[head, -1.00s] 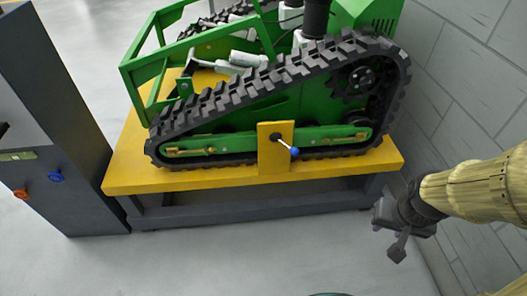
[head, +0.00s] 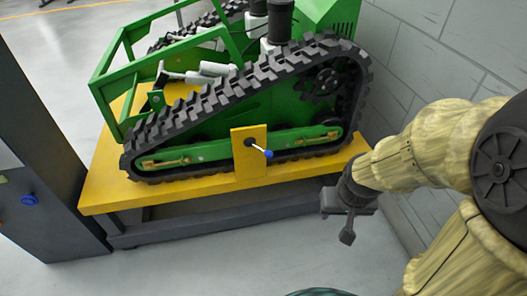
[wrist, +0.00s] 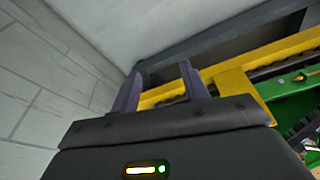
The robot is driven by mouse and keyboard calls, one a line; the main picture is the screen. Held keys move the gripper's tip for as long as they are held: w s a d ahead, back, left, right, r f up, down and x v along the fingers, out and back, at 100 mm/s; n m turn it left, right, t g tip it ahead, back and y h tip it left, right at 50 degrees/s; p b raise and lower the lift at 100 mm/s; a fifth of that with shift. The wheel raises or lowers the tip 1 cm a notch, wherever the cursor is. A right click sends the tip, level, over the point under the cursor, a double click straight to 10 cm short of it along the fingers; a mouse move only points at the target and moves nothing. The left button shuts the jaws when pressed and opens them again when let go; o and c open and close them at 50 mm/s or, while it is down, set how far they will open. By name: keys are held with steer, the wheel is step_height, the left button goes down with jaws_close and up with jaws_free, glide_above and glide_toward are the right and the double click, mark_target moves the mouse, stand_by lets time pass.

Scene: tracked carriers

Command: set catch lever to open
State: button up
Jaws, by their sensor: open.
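The catch lever (head: 261,151) is a thin rod with a blue ball end. It sticks out to the lower right from a dark pivot on a yellow plate (head: 250,170), in front of the track of a green tracked carrier (head: 255,112). My gripper (head: 346,228) is to the right of the lever and lower in the head view, apart from it and empty. In the wrist view its two fingers (wrist: 160,88) stand apart, with the yellow platform edge beyond them. The lever cannot be made out in the wrist view.
The carrier stands on a yellow-topped bench (head: 130,200) with a grey frame. A grey block wall (head: 430,60) is close on the right, beside my arm. A dark cabinet (head: 35,150) with a blue knob (head: 29,200) stands at the left. The floor in front is clear.

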mark_target(265, 152)
steer(key=w+d+f+n+t+y+b, duration=0.1)
steer(key=w+f+t, duration=0.2)
steer(key=w, duration=0.4)
steer(key=w+f+t+y, duration=0.1)
steer(key=w+f+t, duration=0.15)
steer(key=w, duration=0.55)
steer(key=w+a+f+t+y+b, duration=0.1)
steer(key=a+y, duration=0.5)
steer(key=y, duration=0.6)
steer(key=shift+w+f+t+b, duration=0.35)
steer(key=shift+f+t, duration=0.3)
steer(key=shift+t, duration=0.4)
steer(key=shift+a, duration=0.15)
steer(key=b+x, duration=0.5)
steer(key=x, duration=1.1)
steer(key=shift+a+f, duration=0.15)
steer(key=shift+a, duration=0.05)
steer(key=shift+w+a, duration=0.35)
